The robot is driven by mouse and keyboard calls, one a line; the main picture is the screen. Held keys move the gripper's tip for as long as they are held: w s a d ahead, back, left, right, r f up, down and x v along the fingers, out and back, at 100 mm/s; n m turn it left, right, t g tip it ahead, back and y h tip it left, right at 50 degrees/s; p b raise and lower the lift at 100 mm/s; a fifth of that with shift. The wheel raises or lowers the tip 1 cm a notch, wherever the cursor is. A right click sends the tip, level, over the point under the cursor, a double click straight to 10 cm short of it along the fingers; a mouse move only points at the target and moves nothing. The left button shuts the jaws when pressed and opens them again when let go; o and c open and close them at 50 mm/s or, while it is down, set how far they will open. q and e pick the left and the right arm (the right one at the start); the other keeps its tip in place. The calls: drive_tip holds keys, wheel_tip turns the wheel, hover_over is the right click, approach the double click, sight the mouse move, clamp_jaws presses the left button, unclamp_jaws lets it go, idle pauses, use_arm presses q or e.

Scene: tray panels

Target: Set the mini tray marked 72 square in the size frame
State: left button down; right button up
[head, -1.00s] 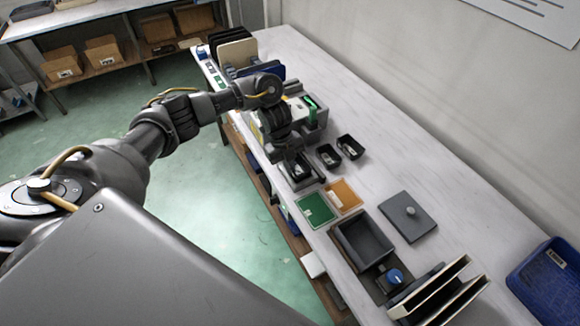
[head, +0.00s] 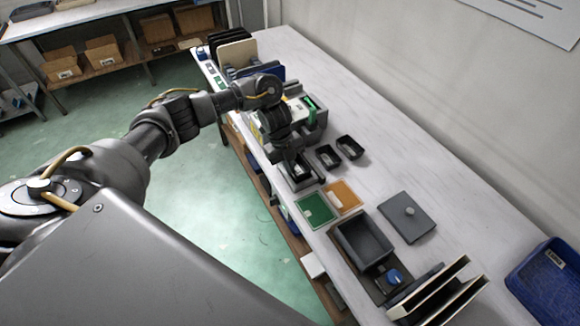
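Two small black mini trays, one nearer (head: 328,156) and one farther right (head: 350,147), lie on the bench in the head view, each with something pale inside. Another small dark tray or frame (head: 304,183) lies under my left gripper (head: 297,169), which points down over it and hides part of it. I cannot tell whether the fingers touch it or are closed. The number 72 is too small to read on any tray, and I cannot tell for sure which piece is the size frame. My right gripper is out of view.
A grey device (head: 312,118) stands behind the gripper. Green (head: 316,208) and orange (head: 343,196) panels, an open dark bin (head: 364,242), a grey lid (head: 407,217) and upright panels (head: 440,295) lie nearer. A blue crate (head: 548,280) is at right. The bench along the wall is clear.

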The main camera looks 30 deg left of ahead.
use_arm(q)
drive_tip(key=c, duration=1.3)
unclamp_jaws()
drive_tip(key=shift+o, duration=0.2)
drive_tip(key=shift+r, duration=0.15)
drive_tip(key=shift+d+p+v, duration=0.25)
drive_tip(key=shift+p+v, duration=0.8)
drive_tip(key=shift+v, duration=0.05)
drive_tip(key=shift+d+p+v, duration=0.3)
drive_tip(key=shift+p+v, duration=0.8)
drive_tip(key=shift+d+p+v, duration=0.25)
drive_tip(key=shift+p+v, duration=0.8)
drive_tip(key=shift+v, duration=0.05)
drive_tip(key=shift+r, duration=0.15)
